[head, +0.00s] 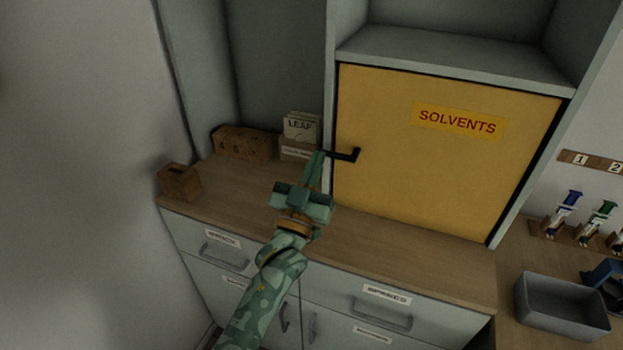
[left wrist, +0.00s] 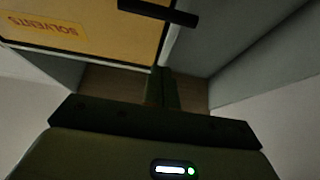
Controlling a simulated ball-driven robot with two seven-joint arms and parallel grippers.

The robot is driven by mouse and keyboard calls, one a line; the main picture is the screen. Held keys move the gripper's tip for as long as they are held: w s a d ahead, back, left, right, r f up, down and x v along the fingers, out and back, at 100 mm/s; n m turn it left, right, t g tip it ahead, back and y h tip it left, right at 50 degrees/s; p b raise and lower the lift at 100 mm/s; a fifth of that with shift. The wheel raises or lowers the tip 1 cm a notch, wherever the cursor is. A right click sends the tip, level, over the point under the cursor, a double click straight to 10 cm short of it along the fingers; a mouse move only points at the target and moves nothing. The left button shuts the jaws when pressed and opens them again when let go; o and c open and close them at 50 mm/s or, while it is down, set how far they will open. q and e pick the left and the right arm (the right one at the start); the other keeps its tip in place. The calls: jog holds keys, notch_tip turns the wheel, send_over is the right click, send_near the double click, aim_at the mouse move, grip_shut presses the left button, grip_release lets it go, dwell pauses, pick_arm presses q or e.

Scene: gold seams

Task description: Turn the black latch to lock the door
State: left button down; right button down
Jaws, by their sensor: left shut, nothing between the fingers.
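A yellow door (head: 440,160) with a SOLVENTS label (head: 456,121) stands closed in the cabinet. In the left wrist view the shut fingers (left wrist: 162,88) lie below the latch, with a gap in the picture. My right gripper is not in view.
A LEAF box (head: 300,127) and brown boxes (head: 243,144) stand behind my gripper on the wooden counter (head: 410,245). A small wooden box (head: 180,182) is at the left.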

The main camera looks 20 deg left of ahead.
pick_arm(q)
jog(key=w+b, duration=0.1)
jog(key=w, duration=0.1)
jog(key=w+f, duration=0.1)
jog(key=w, duration=0.2)
jog(key=shift+w+d+f+b, duration=0.1)
jog(key=shift+w+f+b, duration=0.1)
jog(key=shift+b, duration=0.2)
